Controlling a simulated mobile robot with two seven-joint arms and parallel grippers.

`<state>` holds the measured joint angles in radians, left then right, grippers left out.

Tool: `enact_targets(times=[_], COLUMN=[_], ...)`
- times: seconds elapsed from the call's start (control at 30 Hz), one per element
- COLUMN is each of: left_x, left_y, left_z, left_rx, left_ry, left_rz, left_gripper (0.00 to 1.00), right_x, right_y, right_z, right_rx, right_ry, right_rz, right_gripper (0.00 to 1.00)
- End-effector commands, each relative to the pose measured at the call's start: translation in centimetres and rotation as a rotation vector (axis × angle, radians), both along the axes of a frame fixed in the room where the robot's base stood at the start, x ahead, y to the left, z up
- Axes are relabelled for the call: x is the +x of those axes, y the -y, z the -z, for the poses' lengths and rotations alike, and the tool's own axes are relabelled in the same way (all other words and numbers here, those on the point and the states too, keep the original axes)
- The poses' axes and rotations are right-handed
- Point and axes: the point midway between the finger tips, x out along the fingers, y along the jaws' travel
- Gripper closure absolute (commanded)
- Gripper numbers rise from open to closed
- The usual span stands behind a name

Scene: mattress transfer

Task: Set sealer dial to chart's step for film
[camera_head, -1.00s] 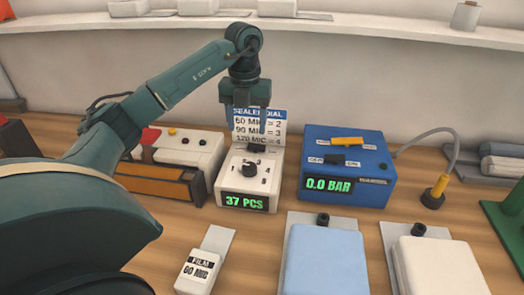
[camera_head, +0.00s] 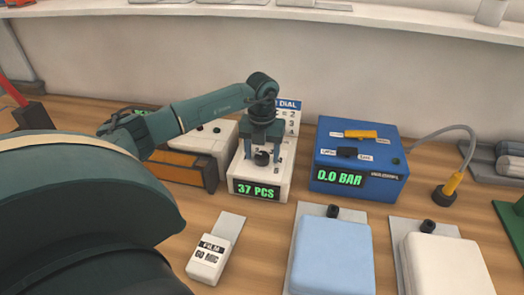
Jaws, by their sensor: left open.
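The sealer (camera_head: 264,178) is a white box with a green "37 PCS" display on its front and a black dial knob (camera_head: 261,158) on top. My left gripper (camera_head: 262,150) points down over it, open, with its fingers at the knob. I cannot tell whether they touch it. Arm and gripper hide much of the dial's markings. The chart (camera_head: 290,115) stands behind, partly covered; "DIAL" and the figures 2, 3 and 4 show. The film card (camera_head: 208,258), a white block labelled "FILM 60 MIC", lies in front on the table. My right gripper is not in view.
A blue box (camera_head: 356,160) reading "0.0 BAR" stands close right of the sealer, with a hose to a yellow nozzle (camera_head: 448,186). A blue pack (camera_head: 331,258) and a white pack (camera_head: 445,266) lie in front. A brown-fronted machine (camera_head: 183,168) stands left.

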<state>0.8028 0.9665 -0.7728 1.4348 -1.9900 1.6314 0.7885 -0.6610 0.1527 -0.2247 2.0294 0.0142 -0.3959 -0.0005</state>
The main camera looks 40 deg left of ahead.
Motion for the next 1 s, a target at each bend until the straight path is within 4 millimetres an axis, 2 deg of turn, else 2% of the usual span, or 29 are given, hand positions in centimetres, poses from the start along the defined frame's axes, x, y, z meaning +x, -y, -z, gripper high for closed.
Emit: enact_targets(times=[0.23,0.77,1.0], left_x=[0.00,0.01,0.01], left_y=[-0.01,-0.02,-0.04], left_z=[0.08,0.02,0.03], left_rx=[0.000,0.000,0.000], left_ry=[0.000,0.000,0.001], left_rz=[0.000,0.000,0.017], left_gripper=[0.41,0.84,0.85], right_x=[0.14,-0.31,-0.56], right_y=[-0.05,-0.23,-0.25], right_z=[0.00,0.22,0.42], right_rx=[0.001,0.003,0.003], right_ry=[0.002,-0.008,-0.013], right_rz=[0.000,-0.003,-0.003], right_gripper=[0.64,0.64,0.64])
